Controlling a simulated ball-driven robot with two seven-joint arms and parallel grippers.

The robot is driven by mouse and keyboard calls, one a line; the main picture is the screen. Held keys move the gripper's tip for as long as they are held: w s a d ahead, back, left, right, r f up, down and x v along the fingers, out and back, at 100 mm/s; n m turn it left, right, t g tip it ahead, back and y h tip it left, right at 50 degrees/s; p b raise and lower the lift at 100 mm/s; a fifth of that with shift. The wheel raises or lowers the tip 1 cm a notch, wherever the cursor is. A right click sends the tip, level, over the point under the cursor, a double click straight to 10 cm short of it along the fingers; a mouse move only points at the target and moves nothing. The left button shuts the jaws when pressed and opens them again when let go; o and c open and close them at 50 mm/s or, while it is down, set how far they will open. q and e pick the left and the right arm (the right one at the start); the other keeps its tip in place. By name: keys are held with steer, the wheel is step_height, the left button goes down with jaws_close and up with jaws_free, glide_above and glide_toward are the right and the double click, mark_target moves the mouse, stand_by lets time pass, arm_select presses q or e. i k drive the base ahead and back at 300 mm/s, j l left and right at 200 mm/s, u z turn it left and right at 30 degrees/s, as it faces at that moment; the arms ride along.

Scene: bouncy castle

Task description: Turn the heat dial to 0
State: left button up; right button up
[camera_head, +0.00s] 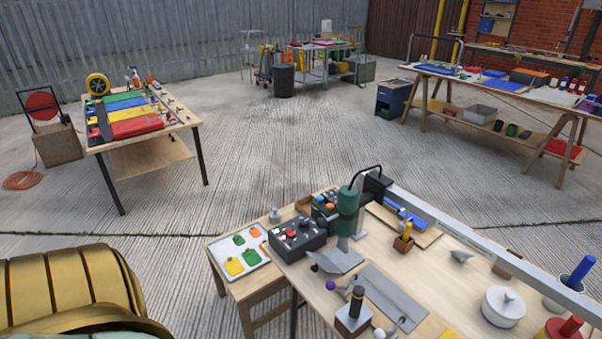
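A dark control box (299,236) sits near the left end of the near wooden workbench (455,262). Its top carries small round knobs and a red spot. The heat dial is probably one of these knobs, but I cannot tell which, and its markings and setting are too small to read. A green-bodied machine (347,202) with a long grey arm (470,234) stands just right of the box. Neither of my grippers shows in the head view.
A white tray (236,270) with coloured pieces lies left of the control box. A ribbed gold form (65,285) fills the lower left. Tools, a white lidded pot (503,306) and blocks crowd the bench. Concrete floor (270,150) is open beyond it.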

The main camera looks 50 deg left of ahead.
mark_target(304, 224)
steer(key=u, duration=1.5)
